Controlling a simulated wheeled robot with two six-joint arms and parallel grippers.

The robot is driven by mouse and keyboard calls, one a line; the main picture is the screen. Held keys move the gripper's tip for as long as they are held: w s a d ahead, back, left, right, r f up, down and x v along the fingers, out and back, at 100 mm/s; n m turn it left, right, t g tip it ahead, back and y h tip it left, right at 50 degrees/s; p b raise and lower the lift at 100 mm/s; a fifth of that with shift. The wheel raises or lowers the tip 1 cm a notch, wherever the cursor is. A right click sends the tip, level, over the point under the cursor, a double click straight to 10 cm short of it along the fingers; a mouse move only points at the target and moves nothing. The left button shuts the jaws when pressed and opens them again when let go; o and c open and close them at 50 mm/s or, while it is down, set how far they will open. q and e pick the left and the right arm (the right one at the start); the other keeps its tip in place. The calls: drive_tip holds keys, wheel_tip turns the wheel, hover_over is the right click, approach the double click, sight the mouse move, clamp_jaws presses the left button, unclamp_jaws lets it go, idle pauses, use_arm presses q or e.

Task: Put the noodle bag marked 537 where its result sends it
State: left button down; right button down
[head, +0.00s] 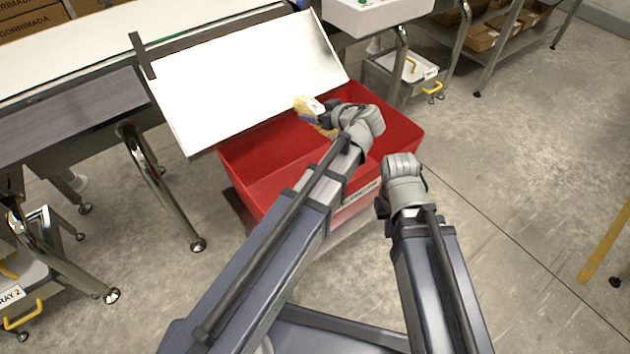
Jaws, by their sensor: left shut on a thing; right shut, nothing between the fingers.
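My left gripper (325,118) is shut on a noodle bag (308,105), a small yellowish bag with a white label. It holds the bag above the red bin (270,172), near the lower edge of the white sloped panel. The number on the bag is too small to read. The red bin has a label on its front, partly hidden by my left arm, and its inside shows no other bag where I can see. My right gripper (402,165) is shut and empty, to the right of the bin's front corner.
The white sloped panel (245,80) leans down from the belt table to the bin. A metal table leg (160,185) stands at left. Another labelled tray (412,72) is behind the bin.

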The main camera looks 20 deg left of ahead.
sight(309, 101)
use_arm(q)
drive_tip(key=shift+d+f, duration=0.1)
drive_tip(key=shift+f, duration=0.05)
wheel_tip(309, 101, down, 6)
drive_tip(key=b, duration=0.6)
unclamp_jaws()
drive_tip(key=shift+r, duration=0.2)
wheel_tip(309, 101, up, 10)
drive_tip(key=p, duration=1)
drive_tip(key=shift+f, duration=0.1)
idle(0.3)
